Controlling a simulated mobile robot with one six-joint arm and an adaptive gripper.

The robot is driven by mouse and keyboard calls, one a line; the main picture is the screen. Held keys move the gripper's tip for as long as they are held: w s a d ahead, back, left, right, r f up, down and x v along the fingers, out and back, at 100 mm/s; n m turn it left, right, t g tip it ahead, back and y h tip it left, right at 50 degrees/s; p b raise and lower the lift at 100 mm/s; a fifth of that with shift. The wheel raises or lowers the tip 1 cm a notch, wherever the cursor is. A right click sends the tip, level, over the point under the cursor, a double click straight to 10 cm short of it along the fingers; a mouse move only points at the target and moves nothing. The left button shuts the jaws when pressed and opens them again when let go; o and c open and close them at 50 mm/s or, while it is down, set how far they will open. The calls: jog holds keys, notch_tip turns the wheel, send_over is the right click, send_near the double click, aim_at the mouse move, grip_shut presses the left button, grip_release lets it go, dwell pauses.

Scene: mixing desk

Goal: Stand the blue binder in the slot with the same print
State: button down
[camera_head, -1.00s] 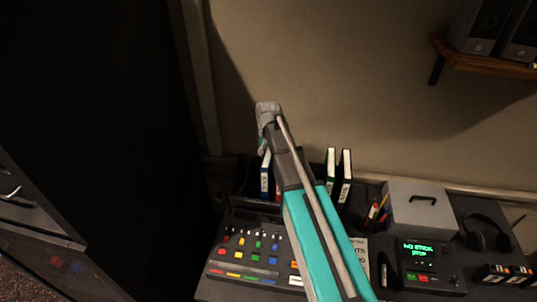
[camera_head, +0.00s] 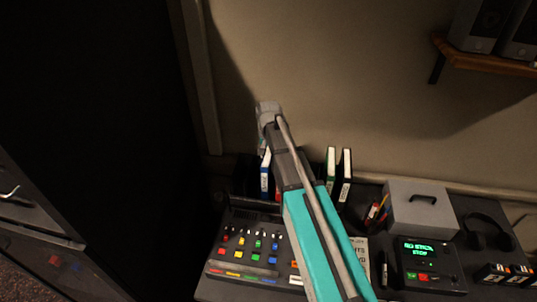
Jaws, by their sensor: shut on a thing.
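The blue binder (camera_head: 265,174) stands upright at the back of the desk, behind the mixing console, with its label facing forward. My gripper (camera_head: 264,148) is above and against its top, shut on it; the fingertips are mostly hidden behind my own arm. A dark rack (camera_head: 246,174) shows to the left of the binder. A green binder (camera_head: 330,169) and a black binder (camera_head: 345,176) stand to the right. The slot prints cannot be made out, and I cannot tell whether the blue binder is in a slot.
The mixing console (camera_head: 246,246) lies in front of the binders. To the right are a pen holder (camera_head: 372,217), a grey box (camera_head: 423,209), a device with a green display (camera_head: 428,263) and headphones (camera_head: 487,233). A shelf (camera_head: 487,55) hangs at upper right.

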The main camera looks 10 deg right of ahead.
jog(key=shift+f, duration=0.1)
jog(key=shift+c, duration=1.3)
grip_release()
